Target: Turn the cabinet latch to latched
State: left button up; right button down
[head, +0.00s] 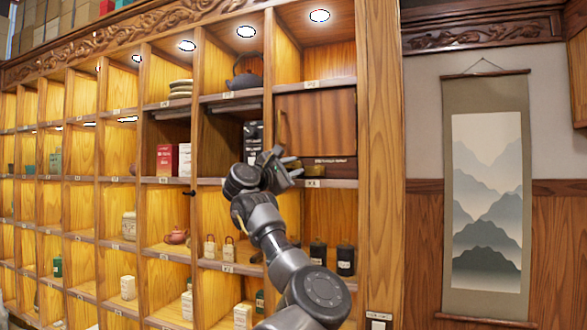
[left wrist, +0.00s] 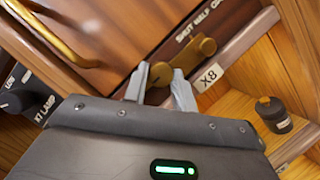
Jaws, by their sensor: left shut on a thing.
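The brass cabinet latch (left wrist: 205,47) is a short bar with rounded ends, mounted on a dark lettered strip below the wooden cabinet door (head: 316,122). In the left wrist view it lies slanted, with its far end up and to the right. My left gripper (head: 286,163) reaches up to the strip at the door's lower left. In the left wrist view its fingertips (left wrist: 160,84) are closed around the near end of the latch. That gripped end is partly hidden by the fingers. My right gripper is not in view.
A brass door handle (left wrist: 52,38) is above left of the latch. A black knob (left wrist: 14,102) with a lamp label is at the left. Below, past the X8 shelf edge (left wrist: 235,57), stands a dark jar (left wrist: 273,113). Shelves with tea goods fill the left.

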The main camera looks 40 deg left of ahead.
pick_arm(q)
jog(key=shift+m+b, duration=0.4)
jog(key=shift+b, duration=0.05)
jog(key=m+g+h+b, duration=0.1)
jog(key=m+b, duration=0.1)
jog(key=m, duration=0.1)
jog(key=shift+a, duration=0.1)
jog(key=shift+r+m+g+b, duration=0.1)
jog(key=shift+m+g+b, duration=0.5)
jog(key=shift+m, duration=0.4)
jog(key=shift+s+r+m, duration=0.1)
jog(key=shift+r+m, duration=0.05)
jog(key=shift+m, duration=0.75)
jog(key=m, duration=0.1)
jog(key=m+g, duration=0.2)
jog(key=shift+r+m+y, duration=0.25)
jog(key=shift+m+y, duration=0.15)
jog(key=m+g, duration=0.1)
jog(key=m, duration=0.1)
jog(key=shift+r+m+y, duration=0.1)
jog(key=shift+m+y, duration=0.2)
jog(key=shift+y, duration=0.1)
jog(key=shift+d+m+g+y+p, duration=0.2)
jog(key=shift+m+g+y+p, duration=0.25)
jog(key=shift+m, duration=0.45)
